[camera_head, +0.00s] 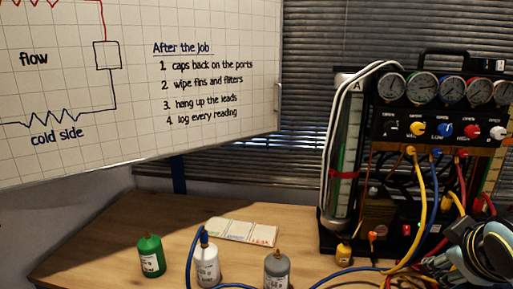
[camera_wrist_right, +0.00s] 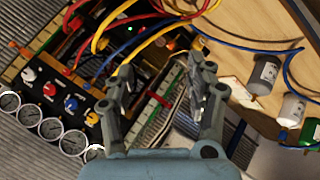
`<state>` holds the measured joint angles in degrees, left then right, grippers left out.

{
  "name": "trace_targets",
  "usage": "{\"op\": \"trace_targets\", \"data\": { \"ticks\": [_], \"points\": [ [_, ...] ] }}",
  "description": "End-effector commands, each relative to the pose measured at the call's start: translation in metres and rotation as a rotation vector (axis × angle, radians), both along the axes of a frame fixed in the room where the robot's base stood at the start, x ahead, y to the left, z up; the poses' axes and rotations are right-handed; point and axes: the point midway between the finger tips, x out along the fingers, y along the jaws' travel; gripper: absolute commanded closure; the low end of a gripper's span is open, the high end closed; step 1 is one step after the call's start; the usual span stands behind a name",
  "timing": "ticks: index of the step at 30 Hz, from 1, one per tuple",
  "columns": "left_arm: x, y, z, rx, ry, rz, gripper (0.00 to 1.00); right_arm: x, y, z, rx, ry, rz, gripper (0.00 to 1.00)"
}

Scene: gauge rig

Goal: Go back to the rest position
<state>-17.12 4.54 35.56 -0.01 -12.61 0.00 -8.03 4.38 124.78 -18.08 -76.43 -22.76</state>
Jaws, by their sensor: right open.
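My right gripper (camera_head: 487,250) is at the lower right edge of the head view, in front of the hoses of the gauge rig. In the right wrist view its two fingers (camera_wrist_right: 165,100) stand apart with nothing held between them. The gauge rig (camera_head: 445,125) stands at the right of the table, with several round gauges along its top and coloured knobs below them. It fills the left of the right wrist view (camera_wrist_right: 60,95), beyond the fingers. I cannot tell whether a finger touches a hose. My left gripper is in neither view.
A green bottle (camera_head: 151,256), a white bottle (camera_head: 207,265) and a grey bottle (camera_head: 277,270) stand on the wooden table (camera_head: 105,240). A labelled card (camera_head: 242,231) lies behind them. Yellow, blue and red hoses (camera_head: 423,225) hang before the rig. A whiteboard (camera_head: 220,60) is behind, left.

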Motion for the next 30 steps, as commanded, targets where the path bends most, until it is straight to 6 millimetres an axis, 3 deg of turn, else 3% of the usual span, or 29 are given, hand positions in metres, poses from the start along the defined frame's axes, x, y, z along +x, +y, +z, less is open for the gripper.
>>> {"op": "trace_targets", "data": {
  "ticks": [1, 3, 9, 15, 16, 26, 30],
  "points": [
    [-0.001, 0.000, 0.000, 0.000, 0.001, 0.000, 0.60, -0.027, 0.006, -0.013, 0.062, 0.036, -0.023, 0.45],
    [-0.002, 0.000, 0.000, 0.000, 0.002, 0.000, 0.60, -0.058, 0.015, -0.027, 0.145, 0.080, -0.057, 0.45],
    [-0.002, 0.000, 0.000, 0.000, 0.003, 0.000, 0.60, -0.133, 0.038, -0.048, 0.322, 0.195, -0.146, 0.45],
    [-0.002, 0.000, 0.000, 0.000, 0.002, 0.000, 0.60, -0.198, 0.059, -0.054, 0.454, 0.309, -0.229, 0.45],
    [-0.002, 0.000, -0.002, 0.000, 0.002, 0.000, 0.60, -0.203, 0.060, -0.059, 0.466, 0.322, -0.241, 0.45],
    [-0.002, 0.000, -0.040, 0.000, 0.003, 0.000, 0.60, -0.183, 0.050, -0.191, 0.459, 0.349, -0.258, 0.45],
    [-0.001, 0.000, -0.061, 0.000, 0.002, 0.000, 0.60, -0.185, 0.045, -0.266, 0.457, 0.371, -0.269, 0.45]
  ]
}}
